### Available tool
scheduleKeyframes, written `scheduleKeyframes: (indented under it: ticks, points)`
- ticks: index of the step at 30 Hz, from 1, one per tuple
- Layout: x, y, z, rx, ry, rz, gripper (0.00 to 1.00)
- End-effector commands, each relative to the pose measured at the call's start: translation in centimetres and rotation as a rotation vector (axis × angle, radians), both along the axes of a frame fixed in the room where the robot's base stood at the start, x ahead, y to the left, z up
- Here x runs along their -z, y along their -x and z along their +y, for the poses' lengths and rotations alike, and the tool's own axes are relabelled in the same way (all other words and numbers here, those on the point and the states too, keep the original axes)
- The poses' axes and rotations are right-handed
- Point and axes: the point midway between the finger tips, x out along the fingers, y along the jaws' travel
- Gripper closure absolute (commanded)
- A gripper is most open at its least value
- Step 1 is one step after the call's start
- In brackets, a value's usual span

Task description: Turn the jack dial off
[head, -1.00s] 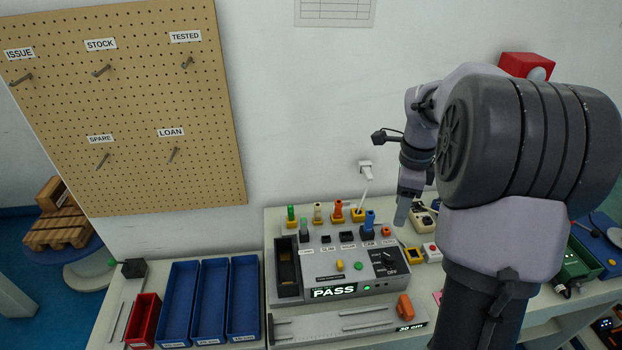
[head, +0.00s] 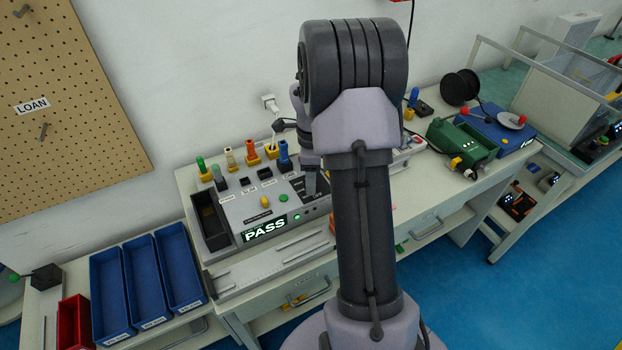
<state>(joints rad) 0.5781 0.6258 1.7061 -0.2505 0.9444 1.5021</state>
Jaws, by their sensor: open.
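The grey tester (head: 240,210) stands on the bench left of my arm, with a lit green PASS display (head: 265,229). Its dark dial panel (head: 297,186) is at the right end of its top. The dial is mostly hidden by my gripper and arm, so I cannot read its setting. My gripper (head: 310,184) points down at this panel, open and seen nearly edge-on. Nothing shows between its fingers. I cannot tell whether it touches the dial.
Coloured plugs (head: 284,152) stand along the tester's back edge. A grey rail fixture (head: 250,262) lies in front. Blue bins (head: 112,290) and a red bin (head: 74,322) are at left. A green device (head: 462,140) and a black spool (head: 460,87) are at right.

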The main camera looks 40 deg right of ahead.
Motion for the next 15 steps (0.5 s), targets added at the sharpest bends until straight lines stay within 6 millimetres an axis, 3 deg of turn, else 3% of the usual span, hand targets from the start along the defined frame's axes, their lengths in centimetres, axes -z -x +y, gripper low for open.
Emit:
scheduleKeyframes:
  ticks: [5, 12, 15]
  points:
    - [-0.08, -0.01, 0.01, 0.000, 0.000, 0.000, 0.50]
    - [-0.10, 0.00, 0.01, 0.000, 0.000, 0.000, 0.97]
    - [-0.10, 0.00, 0.01, 0.000, 0.000, 0.000, 1.00]
